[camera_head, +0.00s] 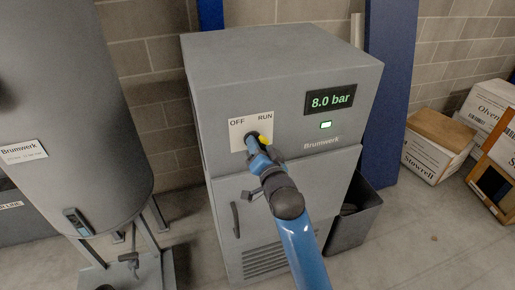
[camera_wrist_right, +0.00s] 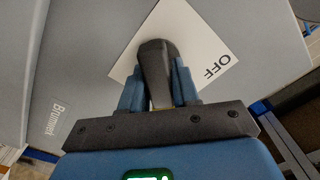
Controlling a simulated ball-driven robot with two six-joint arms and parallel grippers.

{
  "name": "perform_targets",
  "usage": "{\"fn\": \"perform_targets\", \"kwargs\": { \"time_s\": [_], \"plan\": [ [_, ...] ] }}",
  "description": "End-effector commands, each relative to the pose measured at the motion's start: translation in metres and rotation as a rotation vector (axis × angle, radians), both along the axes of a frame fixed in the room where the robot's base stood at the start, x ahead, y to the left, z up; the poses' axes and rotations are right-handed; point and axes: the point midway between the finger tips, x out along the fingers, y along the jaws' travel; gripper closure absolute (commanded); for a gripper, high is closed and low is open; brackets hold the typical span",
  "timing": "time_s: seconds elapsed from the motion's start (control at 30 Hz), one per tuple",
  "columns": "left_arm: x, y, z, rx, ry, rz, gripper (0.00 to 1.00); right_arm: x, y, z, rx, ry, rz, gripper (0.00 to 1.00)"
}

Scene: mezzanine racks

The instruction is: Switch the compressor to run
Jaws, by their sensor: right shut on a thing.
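The compressor (camera_head: 225,80) is a grey cabinet. On its front, a pale plate (camera_head: 236,136) reads OFF at left and RUN at right. A dark switch knob (camera_wrist_right: 154,62) sits on this plate. My right gripper (camera_head: 256,143) is at the plate. In the right wrist view its blue fingers (camera_wrist_right: 160,90) are shut on the knob, one on each side. A bit of yellow shows by the knob, toward the RUN side in the head view. The gripper partly hides the knob, so its exact angle is hard to tell. My left gripper is not in view.
The compressor's display (camera_head: 331,99) reads 8.0 bar, with a lit green lamp (camera_head: 326,125) below. A grey tank (camera_head: 70,100) stands at left. A dark bin (camera_head: 352,222) stands right of the cabinet, cardboard boxes (camera_head: 436,145) farther right. The floor at lower right is clear.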

Motion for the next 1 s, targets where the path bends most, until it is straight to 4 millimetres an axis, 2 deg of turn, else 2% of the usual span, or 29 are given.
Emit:
{"fn": "perform_targets", "kwargs": {
  "time_s": [0.5, 0.53, 0.63, 1.0],
  "plan": [
    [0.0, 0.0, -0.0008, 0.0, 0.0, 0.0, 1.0, 0.0001, -0.0002, 0.0009, 0.022, 0.006, 0.0, 1.0],
    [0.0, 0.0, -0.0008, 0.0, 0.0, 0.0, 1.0, 0.0001, -0.0002, 0.0009, 0.021, 0.005, 0.0, 0.65],
    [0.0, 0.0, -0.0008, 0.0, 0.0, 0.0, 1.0, 0.0001, -0.0002, 0.0007, 0.021, 0.005, 0.0, 0.49],
    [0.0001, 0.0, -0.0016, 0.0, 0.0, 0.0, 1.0, -0.0024, -0.0008, -0.0001, 0.019, 0.005, 0.0, 0.49]
  ]
}}
